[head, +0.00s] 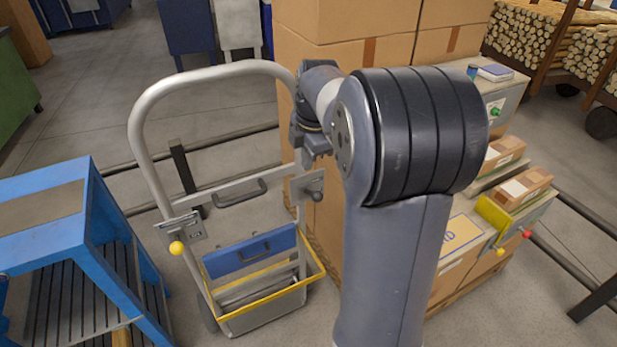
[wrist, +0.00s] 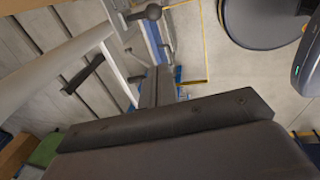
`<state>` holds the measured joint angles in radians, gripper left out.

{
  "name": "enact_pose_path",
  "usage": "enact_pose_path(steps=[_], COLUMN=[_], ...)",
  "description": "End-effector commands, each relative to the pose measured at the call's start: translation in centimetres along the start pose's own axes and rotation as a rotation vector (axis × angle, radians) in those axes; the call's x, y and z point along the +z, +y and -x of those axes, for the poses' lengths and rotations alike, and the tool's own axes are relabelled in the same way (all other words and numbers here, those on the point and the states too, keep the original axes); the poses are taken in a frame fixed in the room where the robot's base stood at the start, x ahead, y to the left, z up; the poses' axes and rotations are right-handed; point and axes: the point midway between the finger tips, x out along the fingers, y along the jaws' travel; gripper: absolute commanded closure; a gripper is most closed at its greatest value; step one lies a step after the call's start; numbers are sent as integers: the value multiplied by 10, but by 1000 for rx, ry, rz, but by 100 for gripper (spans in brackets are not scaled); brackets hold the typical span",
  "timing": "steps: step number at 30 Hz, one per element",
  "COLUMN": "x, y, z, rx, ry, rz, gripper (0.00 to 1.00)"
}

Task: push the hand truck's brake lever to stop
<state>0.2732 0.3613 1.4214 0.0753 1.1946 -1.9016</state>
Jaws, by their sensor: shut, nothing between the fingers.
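The hand truck (head: 150,110) has a bent silver tube frame and stands upright left of my arm. A plate on its left post carries a lever with a yellow knob (head: 177,248); its marking is too small to read. A second plate on the right post has a dark round knob (head: 317,190), which also shows at the top of the wrist view (wrist: 152,12). I cannot tell which is the brake lever. My gripper (head: 308,158) is shut and empty, just above the dark knob and apart from it. Its fingers point toward the truck in the wrist view (wrist: 157,84).
A blue step stand (head: 60,215) is close on the left. Stacked cartons (head: 345,60) stand behind my arm. The truck carries a blue panel (head: 250,252) and a yellow-rimmed tray (head: 268,310).

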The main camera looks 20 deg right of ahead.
Motion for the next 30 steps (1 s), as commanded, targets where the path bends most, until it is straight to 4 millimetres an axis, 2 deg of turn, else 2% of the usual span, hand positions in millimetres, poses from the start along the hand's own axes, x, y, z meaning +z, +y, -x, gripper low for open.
enact_pose_path(steps=[14,19,30], x=[0,0,2], y=[0,-1,-1], z=[-5,-29,-105], rx=[-2,-5,-4], ry=[1,2,1], rz=[0,0,-2], gripper=[100,100,100])
